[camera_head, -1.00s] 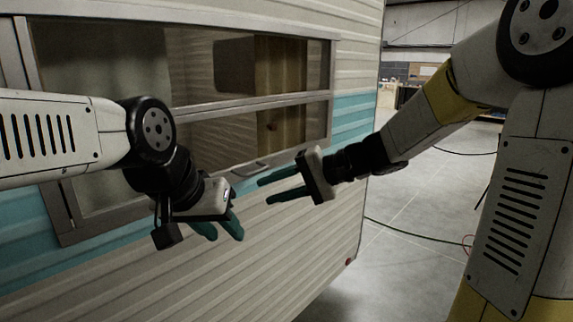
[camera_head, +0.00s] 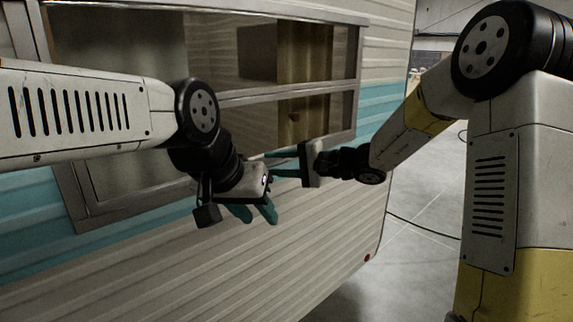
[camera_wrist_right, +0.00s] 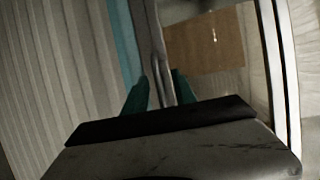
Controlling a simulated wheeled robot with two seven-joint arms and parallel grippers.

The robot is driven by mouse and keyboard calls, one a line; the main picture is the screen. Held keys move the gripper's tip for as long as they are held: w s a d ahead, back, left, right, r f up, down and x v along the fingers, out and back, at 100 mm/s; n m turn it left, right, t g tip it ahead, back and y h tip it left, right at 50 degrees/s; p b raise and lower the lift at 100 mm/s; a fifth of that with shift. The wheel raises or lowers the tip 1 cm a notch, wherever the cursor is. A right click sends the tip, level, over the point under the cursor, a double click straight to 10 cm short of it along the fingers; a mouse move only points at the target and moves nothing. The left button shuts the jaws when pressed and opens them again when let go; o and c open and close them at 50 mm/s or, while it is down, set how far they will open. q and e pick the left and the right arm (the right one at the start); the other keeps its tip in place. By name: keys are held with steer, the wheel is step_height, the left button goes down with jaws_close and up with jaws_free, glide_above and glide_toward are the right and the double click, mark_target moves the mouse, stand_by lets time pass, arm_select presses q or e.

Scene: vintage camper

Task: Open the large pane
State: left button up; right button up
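The camper window has a grey metal frame (camera_head: 355,135) with a wide pane (camera_head: 115,50) and a horizontal bar across its right part. Which section is the large pane is not certain. My right gripper (camera_head: 272,164) is at the window's lower edge, its teal fingers apart. In the right wrist view, a grey metal rail (camera_wrist_right: 159,50) runs between the open fingertips (camera_wrist_right: 160,85); contact is unclear. The handle on the lower edge is hidden in the head view. My left gripper (camera_head: 257,214) is open and empty, below and left of the right one, in front of the siding.
The camper wall has cream siding (camera_head: 200,270) with a teal stripe (camera_head: 385,105). Its corner is right of the window, with a small red light (camera_head: 367,257) low down. Open concrete floor (camera_head: 425,220) lies to the right, with a dark cable across it.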

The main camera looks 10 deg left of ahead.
steer(key=shift+c, duration=0.4)
jaws_close()
stand_by(1.1)
